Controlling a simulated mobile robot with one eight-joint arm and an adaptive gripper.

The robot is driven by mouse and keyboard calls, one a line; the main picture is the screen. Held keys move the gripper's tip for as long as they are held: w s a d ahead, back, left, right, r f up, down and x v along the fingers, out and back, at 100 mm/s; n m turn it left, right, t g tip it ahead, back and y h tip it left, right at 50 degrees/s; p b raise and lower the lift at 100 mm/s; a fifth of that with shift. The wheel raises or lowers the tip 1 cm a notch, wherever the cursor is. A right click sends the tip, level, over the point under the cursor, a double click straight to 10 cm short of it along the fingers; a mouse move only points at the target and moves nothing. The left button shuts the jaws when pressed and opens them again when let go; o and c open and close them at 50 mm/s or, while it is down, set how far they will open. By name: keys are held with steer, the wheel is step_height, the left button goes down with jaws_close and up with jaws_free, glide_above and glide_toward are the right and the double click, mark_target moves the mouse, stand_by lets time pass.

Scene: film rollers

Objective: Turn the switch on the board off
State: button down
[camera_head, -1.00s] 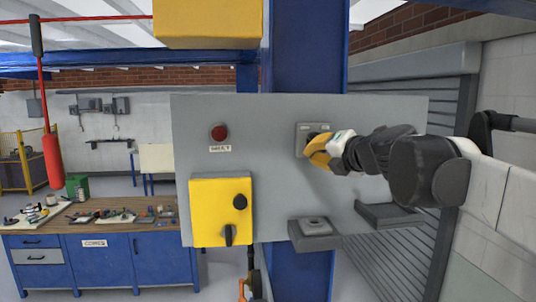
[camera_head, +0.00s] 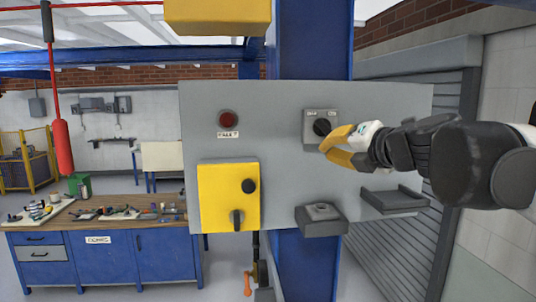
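The switch (camera_head: 322,127) is a black rotary knob on a grey square plate at the upper right of the grey board (camera_head: 285,160). The knob points diagonally, from upper left to lower right; its small labels are too small to read. My gripper (camera_head: 332,152) has yellow fingers and comes in from the right. Its fingertips are just right of and below the knob, covering the plate's lower right corner. The two fingers look spread, with a gap between them and nothing held. Whether a fingertip touches the knob cannot be told.
The board also carries a red button (camera_head: 227,119), a yellow box (camera_head: 229,197) with two black knobs, a grey block (camera_head: 321,219) and a grey ledge (camera_head: 395,200). A blue column (camera_head: 312,45) stands behind it. A workbench (camera_head: 105,250) with tools is at the left.

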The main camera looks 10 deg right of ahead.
steer(key=s+d+f+m+h+b, duration=0.3)
steer(key=f+m+b, duration=0.45)
steer(key=f, duration=0.55)
steer(key=s+d+f+m+g+h+b, duration=0.1)
steer(key=s+d+f+m+h+b, duration=0.2)
steer(key=f+m+b, duration=0.7)
steer(key=s+d+f+m+h+b, duration=0.25)
steer(key=s+f+m+b, duration=0.35)
steer(key=f, duration=0.9)
steer(key=s+a+f+m+g+y+b, duration=0.1)
steer(key=s+a+f+g+b, duration=0.1)
steer(key=f, duration=0.9)
steer(key=s+a+f+m+g+y+b, duration=0.2)
steer(key=s+a+f+b, duration=0.3)
steer(key=f, duration=0.7)
steer(key=s+a+f+m+g+y+b, duration=0.1)
steer(key=s+a+f+m+g+b, duration=0.1)
steer(key=f, duration=0.9)
steer(key=s+a+g+b, duration=0.1)
steer(key=s+a+b, duration=0.1)
steer(key=a+b, duration=0.1)
steer(key=shift+s+a+f+b, duration=0.15)
steer(key=shift+a+b, duration=0.05)
steer(key=shift+b, duration=0.25)
